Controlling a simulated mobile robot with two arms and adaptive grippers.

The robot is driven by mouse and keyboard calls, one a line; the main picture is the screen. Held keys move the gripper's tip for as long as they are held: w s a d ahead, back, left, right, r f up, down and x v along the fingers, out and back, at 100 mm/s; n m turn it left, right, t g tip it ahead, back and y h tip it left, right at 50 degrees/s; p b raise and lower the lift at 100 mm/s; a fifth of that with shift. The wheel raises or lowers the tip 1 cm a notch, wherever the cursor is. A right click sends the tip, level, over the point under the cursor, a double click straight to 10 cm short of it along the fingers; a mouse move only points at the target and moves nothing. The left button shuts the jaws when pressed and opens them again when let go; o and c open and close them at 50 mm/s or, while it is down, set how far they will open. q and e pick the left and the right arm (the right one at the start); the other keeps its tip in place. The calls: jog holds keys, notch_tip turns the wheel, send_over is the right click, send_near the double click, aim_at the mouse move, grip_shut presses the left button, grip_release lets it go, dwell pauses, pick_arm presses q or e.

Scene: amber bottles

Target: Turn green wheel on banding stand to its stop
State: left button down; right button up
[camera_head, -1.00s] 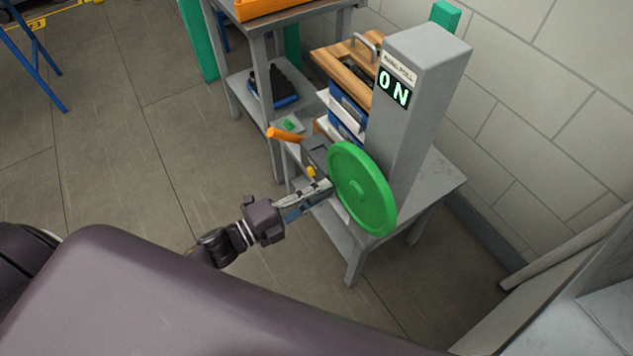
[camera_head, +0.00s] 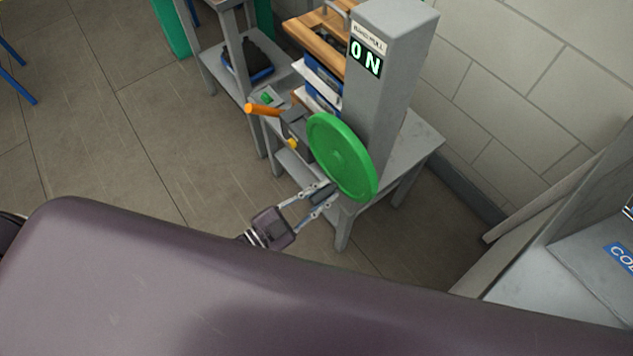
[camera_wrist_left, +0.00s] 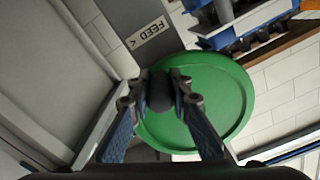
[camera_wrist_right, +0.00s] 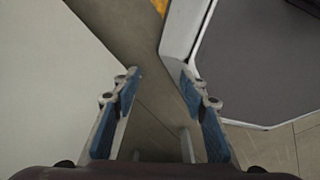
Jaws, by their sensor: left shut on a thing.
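The green wheel (camera_head: 340,155) is a round disc on the side of the grey banding stand (camera_head: 391,75), whose display reads ON. My left gripper (camera_head: 322,192) is at the wheel's lower left edge. In the left wrist view, the fingers of my left gripper (camera_wrist_left: 163,90) are shut on a dark knob (camera_wrist_left: 161,92) in front of the green wheel (camera_wrist_left: 228,90).
The stand is on a grey table (camera_head: 420,140). Left of the wheel are an orange handle (camera_head: 262,109) and a small yellow part (camera_head: 292,143). A white panel marked FEED (camera_wrist_left: 148,32) shows in the left wrist view. A tiled wall is behind.

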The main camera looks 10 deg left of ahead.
pick_arm(q)
jog(key=shift+s+d+r+n+p, duration=0.1)
jog(key=shift+s+d+n+p, duration=0.15)
jog(key=shift+s+d+n, duration=0.35)
jog(key=shift+s+d+n+p, duration=0.2)
jog(key=shift+d+n, duration=0.1)
jog(key=shift+n, duration=0.5)
jog(key=c, duration=1.8)
grip_release()
jog(key=shift+o, duration=0.2)
jog(key=shift+r, duration=0.1)
jog(key=v, duration=1.2)
